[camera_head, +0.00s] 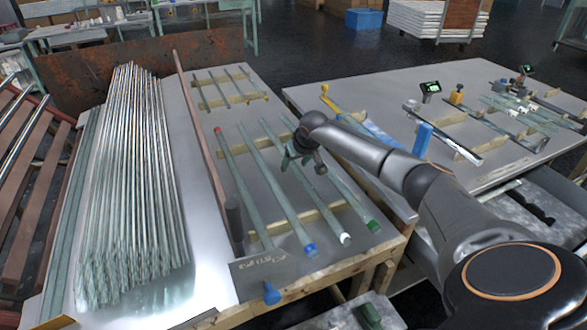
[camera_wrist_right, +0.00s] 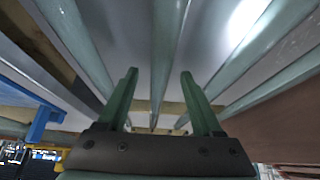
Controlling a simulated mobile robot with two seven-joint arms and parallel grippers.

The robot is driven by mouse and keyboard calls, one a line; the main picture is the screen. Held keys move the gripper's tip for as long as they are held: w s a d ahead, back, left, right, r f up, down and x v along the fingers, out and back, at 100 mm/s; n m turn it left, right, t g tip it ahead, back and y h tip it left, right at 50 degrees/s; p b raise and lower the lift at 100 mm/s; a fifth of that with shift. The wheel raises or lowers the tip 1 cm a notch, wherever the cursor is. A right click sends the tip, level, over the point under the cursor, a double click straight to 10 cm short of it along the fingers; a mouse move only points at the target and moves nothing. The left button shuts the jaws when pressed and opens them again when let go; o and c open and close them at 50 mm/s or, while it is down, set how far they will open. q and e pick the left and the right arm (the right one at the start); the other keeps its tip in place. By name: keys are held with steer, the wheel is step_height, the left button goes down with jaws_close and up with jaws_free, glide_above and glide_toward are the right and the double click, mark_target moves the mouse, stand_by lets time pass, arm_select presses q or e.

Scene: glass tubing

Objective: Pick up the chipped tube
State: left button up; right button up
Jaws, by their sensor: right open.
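Several pale green glass tubes lie side by side on wooden rests on the near table. Their near ends differ: one blue (camera_head: 309,249), one white (camera_head: 345,239), one green (camera_head: 373,226). The leftmost tube (camera_head: 242,185) has a red far end. I cannot tell which tube is chipped. My right gripper (camera_head: 304,163) is over the tubes toward the right of this group. In the right wrist view the right gripper (camera_wrist_right: 160,74) is open and empty, and one tube (camera_wrist_right: 165,45) runs between its green fingers in the picture; the depth gap is unclear. My left gripper is not in view.
A dense bundle of long tubes (camera_head: 132,185) lies on the left. A reddish-brown bar (camera_head: 200,135) separates it from the rested tubes. Shorter tubes lie on rests (camera_head: 230,88) at the back. Another table (camera_head: 325,97) at right holds more tubes and blue and yellow fixtures.

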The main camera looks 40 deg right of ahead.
steer(key=shift+c, duration=0.2)
jaws_close()
stand_by(0.4)
